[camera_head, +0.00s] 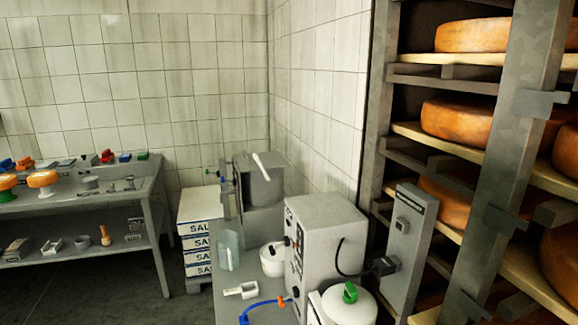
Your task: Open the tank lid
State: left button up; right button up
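A white round vessel (336,306) with a green knob (350,292) on its top stands at the bottom edge, right of centre. Its flat top looks like a closed lid, and its lower part is cut off by the frame. A grey metal pot (262,187) stands farther back, with a white handle-like piece (261,165) across its top. I cannot tell for certain which of these is the tank. Neither of my grippers is in view.
A grey machine box (325,235) stands beside the white vessel, with a blue hose (262,303) and a white scoop (240,291) near it. Shelves of cheese wheels (480,36) fill the right. A table (80,198) with small items stands at left.

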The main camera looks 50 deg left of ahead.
aim_at(270, 160)
jog(key=u, duration=1.8)
jog(key=k, duration=1)
jog(key=u, duration=1.15)
jog(key=i, duration=4.8)
jog(key=z, duration=3)
